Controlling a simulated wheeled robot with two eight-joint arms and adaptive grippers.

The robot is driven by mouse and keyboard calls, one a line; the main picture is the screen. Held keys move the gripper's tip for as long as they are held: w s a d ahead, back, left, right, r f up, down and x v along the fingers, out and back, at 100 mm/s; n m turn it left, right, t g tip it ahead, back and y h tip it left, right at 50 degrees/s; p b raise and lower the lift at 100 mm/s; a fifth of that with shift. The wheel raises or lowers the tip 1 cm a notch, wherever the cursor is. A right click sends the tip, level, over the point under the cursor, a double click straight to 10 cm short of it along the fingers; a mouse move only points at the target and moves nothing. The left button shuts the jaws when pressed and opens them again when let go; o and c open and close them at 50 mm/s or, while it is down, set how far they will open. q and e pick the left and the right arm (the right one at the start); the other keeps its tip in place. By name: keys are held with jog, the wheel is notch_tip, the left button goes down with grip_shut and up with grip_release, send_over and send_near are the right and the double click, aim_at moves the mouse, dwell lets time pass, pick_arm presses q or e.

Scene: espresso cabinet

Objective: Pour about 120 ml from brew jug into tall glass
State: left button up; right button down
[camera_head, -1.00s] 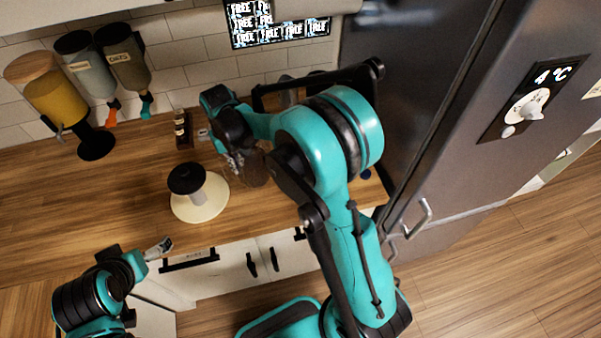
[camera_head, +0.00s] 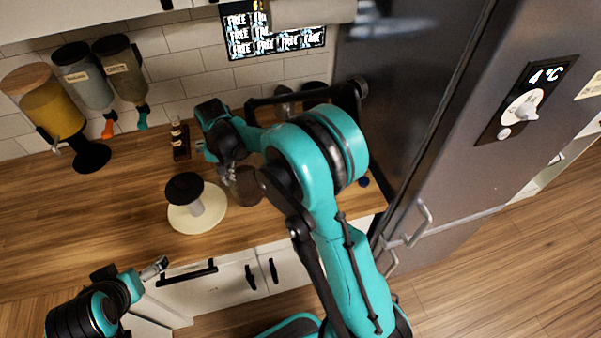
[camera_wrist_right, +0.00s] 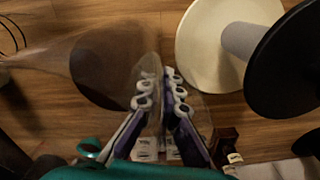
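The brew jug (camera_head: 245,186) is clear with dark brown liquid and shows partly behind my right arm, over the wooden counter. It also shows in the right wrist view (camera_wrist_right: 105,70), left of the fingers. My right gripper (camera_wrist_right: 161,88) has its fingers close together on a thin clear part at the jug's side, apparently its handle. It also shows in the head view (camera_head: 226,172), partly covered by its own links. I cannot tell whether the jug touches the counter. I cannot make out the tall glass. My left gripper (camera_head: 155,268) is low left, away from the jug; its opening is unclear.
A cream round base with a black-topped post (camera_head: 197,214) stands close left of the jug. A small dark bottle (camera_head: 180,140) and several dispensers (camera_head: 90,155) are behind it. The fridge (camera_head: 440,130) bounds the right. The left counter is clear.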

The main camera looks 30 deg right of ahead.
aim_at(239, 179)
jog(key=shift+s+d+r+t+y, duration=0.35)
jog(key=shift+d+r+t+y, duration=0.3)
jog(key=shift+y, duration=0.5)
jog(key=shift+s+d+r+t+y, duration=0.3)
jog(key=shift+d+r+t+y, duration=0.25)
jog(key=shift+r+y, duration=0.45)
jog(key=shift+s+d+r+t+y, duration=0.35)
jog(key=shift+d+r+t+y, duration=0.25)
jog(key=shift+y, duration=0.65)
jog(key=shift+s+d+r+t+y, duration=0.15)
jog(key=shift+r+t+y, duration=0.15)
jog(key=shift+r+y, duration=0.3)
jog(key=shift+s+d+r+t+y, duration=0.15)
jog(key=shift+r+t+y, duration=0.2)
jog(key=shift+r, duration=0.4)
jog(key=shift+d+r+t+y, duration=0.15)
jog(key=shift+r+t+y, duration=0.1)
jog(key=shift+r+y, duration=0.35)
dwell(1.3)
